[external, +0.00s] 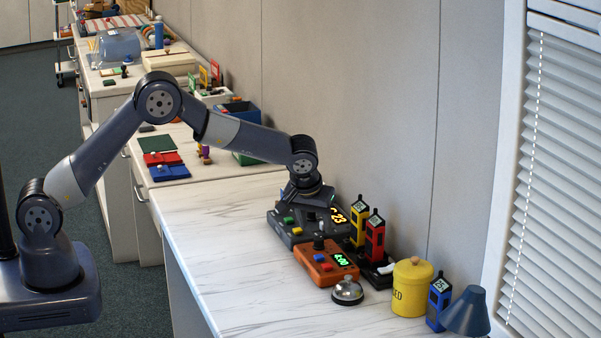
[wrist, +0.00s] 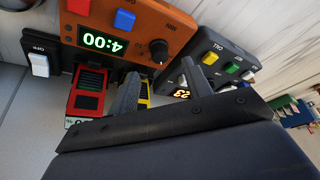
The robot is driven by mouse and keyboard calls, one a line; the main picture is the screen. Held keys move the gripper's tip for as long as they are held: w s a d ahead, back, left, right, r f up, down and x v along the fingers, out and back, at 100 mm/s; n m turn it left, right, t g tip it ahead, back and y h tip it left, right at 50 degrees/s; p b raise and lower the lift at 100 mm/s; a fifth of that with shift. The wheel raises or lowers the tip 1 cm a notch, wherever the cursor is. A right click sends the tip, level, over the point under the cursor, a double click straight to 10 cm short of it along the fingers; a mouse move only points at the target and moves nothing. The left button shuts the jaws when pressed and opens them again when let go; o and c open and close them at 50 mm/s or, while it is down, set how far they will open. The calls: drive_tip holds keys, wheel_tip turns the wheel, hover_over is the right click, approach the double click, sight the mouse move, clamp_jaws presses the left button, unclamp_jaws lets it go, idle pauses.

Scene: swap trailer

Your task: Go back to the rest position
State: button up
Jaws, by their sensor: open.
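A red handheld device (external: 375,238) and a yellow one (external: 358,222) stand behind the boxes. Whether my fingers touch the grey box is hidden.
A silver bell (external: 347,291), a yellow canister (external: 411,287), a blue device (external: 438,302) and a blue cone-shaped lamp (external: 467,312) stand to the right. The wall is close behind. The counter's (external: 220,255) left part is clear. Further counters hold many objects.

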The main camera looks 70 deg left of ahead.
drive_tip(key=s+r+m+h+p, duration=0.1)
drive_tip(key=s+r+m+p, duration=0.1)
drive_tip(key=r, duration=0.8)
drive_tip(key=shift+s+d+r+p, duration=0.3)
drive_tip(key=shift+s+p, duration=0.3)
drive_tip(key=shift+s, duration=0.35)
idle(2.0)
